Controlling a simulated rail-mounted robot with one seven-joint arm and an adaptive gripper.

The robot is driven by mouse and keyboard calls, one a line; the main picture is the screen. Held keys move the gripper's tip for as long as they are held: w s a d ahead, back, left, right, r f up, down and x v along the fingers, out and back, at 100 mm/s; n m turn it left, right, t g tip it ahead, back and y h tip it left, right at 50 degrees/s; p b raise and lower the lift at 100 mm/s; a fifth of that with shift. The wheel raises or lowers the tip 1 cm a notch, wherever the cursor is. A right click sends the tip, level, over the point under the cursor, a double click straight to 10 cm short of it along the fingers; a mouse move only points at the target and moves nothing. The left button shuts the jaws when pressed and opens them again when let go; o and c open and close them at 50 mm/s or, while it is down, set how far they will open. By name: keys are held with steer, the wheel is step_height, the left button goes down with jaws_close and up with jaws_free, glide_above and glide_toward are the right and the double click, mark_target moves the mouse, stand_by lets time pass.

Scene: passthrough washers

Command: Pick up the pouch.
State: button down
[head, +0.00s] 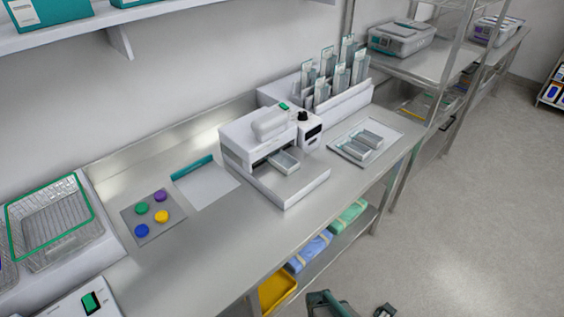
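Several upright clear-grey pouches with pale and teal tops (346,73) stand in a white rack at the back of the steel bench. Two grey packet-like items (364,143) lie on a pale mat to the right of a white machine. Another grey item (284,161) sits in the machine's front opening. I cannot tell which of these is the task's pouch. Dark parts at the bottom edge (385,310) seem to belong to my gripper, cut off by the frame. They are well below and apart from the bench items, and their opening does not show clearly.
The white machine (250,135) stands mid-bench. A grey pad (152,216) with coloured discs and a white sheet (206,186) lie to its left. A green-rimmed wire basket (55,222) is at far left. Folded packs and a yellow tray (277,292) lie on the lower shelf. The right floor is clear.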

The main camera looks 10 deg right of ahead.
steer(key=shift+c, duration=0.6)
jaws_free()
